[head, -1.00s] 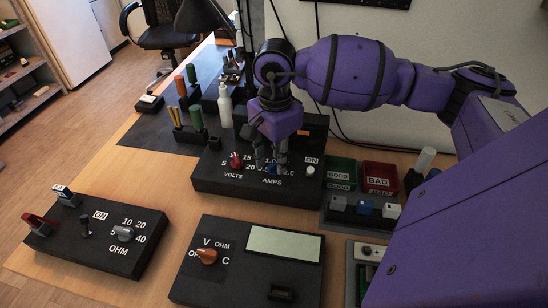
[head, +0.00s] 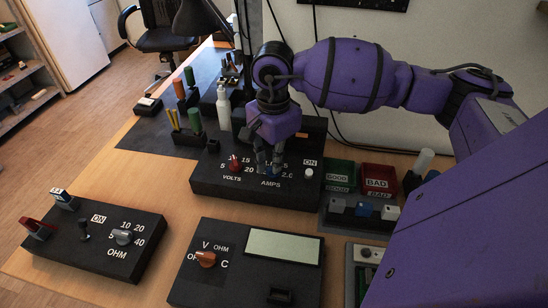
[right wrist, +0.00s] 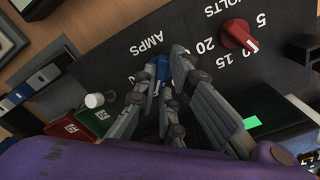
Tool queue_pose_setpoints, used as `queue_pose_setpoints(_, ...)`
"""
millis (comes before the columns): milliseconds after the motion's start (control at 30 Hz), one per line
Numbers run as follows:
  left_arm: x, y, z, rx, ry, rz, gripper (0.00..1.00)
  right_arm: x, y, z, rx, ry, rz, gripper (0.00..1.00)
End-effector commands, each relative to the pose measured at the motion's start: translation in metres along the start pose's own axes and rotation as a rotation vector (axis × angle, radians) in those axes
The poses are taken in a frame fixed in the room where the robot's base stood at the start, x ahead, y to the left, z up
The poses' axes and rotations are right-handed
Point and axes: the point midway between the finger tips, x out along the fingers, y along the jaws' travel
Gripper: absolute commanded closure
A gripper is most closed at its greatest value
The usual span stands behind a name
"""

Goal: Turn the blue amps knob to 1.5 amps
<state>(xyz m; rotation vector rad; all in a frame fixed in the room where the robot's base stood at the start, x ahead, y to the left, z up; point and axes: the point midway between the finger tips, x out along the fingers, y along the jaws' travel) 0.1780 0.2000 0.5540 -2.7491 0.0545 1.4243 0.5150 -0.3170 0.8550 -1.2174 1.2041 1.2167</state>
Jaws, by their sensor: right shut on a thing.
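The blue amps knob (right wrist: 157,82) is on the black power supply panel (head: 215,184), above the AMPS label. My right gripper (head: 268,166) reaches down to it from above. In the right wrist view its fingers (right wrist: 165,88) are shut around the knob, with blue showing between them. The fingers cover most of the knob and part of its scale, so I cannot read where it points. In the head view the 2.0 mark shows to the right of the fingers. My left gripper is not in view.
The red volts knob (head: 235,162) is close to the left of my fingers. A white button (head: 309,173) is at the right by ON. The GOOD (head: 338,175) and BAD (head: 378,180) bins stand to the right. An ohm box (head: 95,243) and a meter (head: 230,272) are in front.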

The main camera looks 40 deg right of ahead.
Motion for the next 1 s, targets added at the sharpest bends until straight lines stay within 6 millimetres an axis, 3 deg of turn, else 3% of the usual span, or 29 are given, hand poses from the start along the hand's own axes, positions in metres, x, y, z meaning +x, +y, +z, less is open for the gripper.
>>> queue_pose_setpoints(500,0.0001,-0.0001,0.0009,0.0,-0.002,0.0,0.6,0.0003,0.0001,0.0003,-0.002,-0.001,0.0,1.0)
queue_pose_setpoints(733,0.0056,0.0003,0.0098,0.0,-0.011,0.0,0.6,0.0023,0.0003,0.0004,-0.124,-0.001,0.002,1.0)
queue_pose_setpoints(767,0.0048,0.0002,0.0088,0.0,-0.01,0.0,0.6,0.0015,0.0005,0.0006,-0.12,-0.002,0.002,0.87)
queue_pose_setpoints(900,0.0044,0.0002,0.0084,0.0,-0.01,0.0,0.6,0.0003,0.0002,0.0005,-0.118,-0.001,0.001,0.69)
queue_pose_setpoints(1000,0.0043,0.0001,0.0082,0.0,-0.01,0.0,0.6,0.0002,0.0001,0.0003,-0.117,-0.001,0.0,0.69)
